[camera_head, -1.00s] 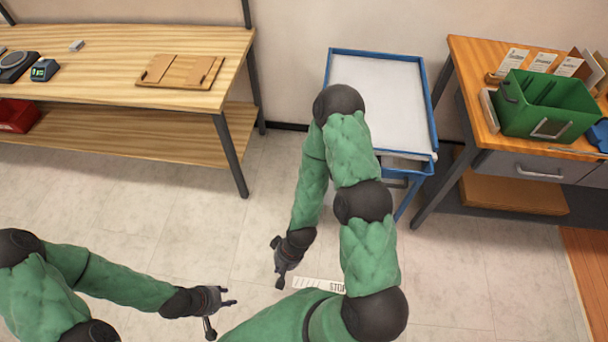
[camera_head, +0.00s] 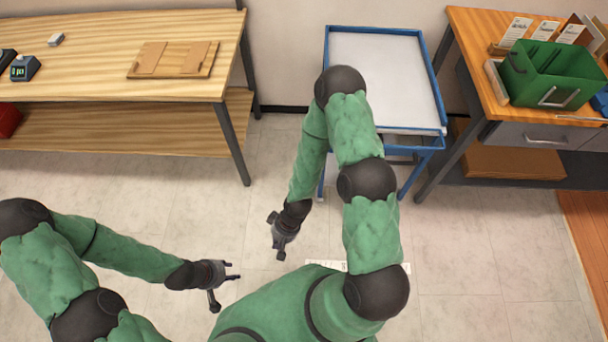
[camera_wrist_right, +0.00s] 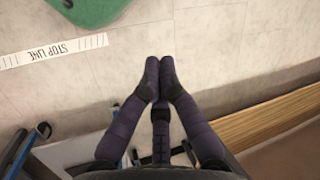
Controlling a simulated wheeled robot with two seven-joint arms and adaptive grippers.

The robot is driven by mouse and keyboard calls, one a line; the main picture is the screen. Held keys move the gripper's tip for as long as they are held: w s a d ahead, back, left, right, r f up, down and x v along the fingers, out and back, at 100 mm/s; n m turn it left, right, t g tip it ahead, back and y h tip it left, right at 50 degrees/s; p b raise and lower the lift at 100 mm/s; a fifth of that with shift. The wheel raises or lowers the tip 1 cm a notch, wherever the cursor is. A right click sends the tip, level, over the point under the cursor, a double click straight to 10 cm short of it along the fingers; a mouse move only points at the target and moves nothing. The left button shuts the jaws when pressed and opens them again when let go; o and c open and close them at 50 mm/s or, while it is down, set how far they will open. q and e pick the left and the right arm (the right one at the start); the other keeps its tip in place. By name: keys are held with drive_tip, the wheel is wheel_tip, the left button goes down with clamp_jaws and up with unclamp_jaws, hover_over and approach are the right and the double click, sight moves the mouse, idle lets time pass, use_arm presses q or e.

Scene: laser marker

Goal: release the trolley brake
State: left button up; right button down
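The trolley has a blue frame (camera_head: 439,100) and a white top (camera_head: 385,75); it stands between the two benches, partly hidden by my right arm. In the right wrist view part of the trolley (camera_wrist_right: 70,150) shows at the lower left, with a dark caster (camera_wrist_right: 44,130). I cannot make out a brake pedal. My right gripper (camera_head: 280,243) hangs above the floor in front of the trolley, apart from it. In the right wrist view its fingers (camera_wrist_right: 160,65) come together with nothing between them. My left gripper (camera_head: 232,277) is further left, empty, fingers spread.
A wooden bench (camera_head: 110,90) stands at the left with a brown folded board (camera_head: 172,60). Another bench (camera_head: 484,95) stands close right of the trolley, carrying a green crate (camera_head: 550,75). A STOP LINE strip (camera_wrist_right: 55,50) lies on the floor.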

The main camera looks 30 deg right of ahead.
drive_tip(key=w+d+f+n+g+h+b, duration=0.3)
drive_tip(key=w+d+f+n+h, duration=0.2)
drive_tip(key=w+f+n, duration=0.45)
drive_tip(key=w+d+r+t+h, duration=0.1)
drive_tip(key=w+d+h, duration=0.3)
drive_tip(key=w, duration=0.4)
drive_tip(key=w+d+r+n+t+h+b, duration=0.1)
drive_tip(key=w+d+r+h, duration=0.2)
drive_tip(key=w+d, duration=0.3)
drive_tip(key=shift+w+d+t+h, duration=0.3)
drive_tip(key=shift+w+h, duration=0.5)
drive_tip(key=shift+w, duration=0.25)
drive_tip(key=s+d+f+b, duration=0.2)
drive_tip(key=d+f+b, duration=0.1)
drive_tip(key=d, duration=0.4)
drive_tip(key=shift+s+f+b, duration=0.15)
drive_tip(key=shift+s+b, duration=0.1)
drive_tip(key=shift+b, duration=0.55)
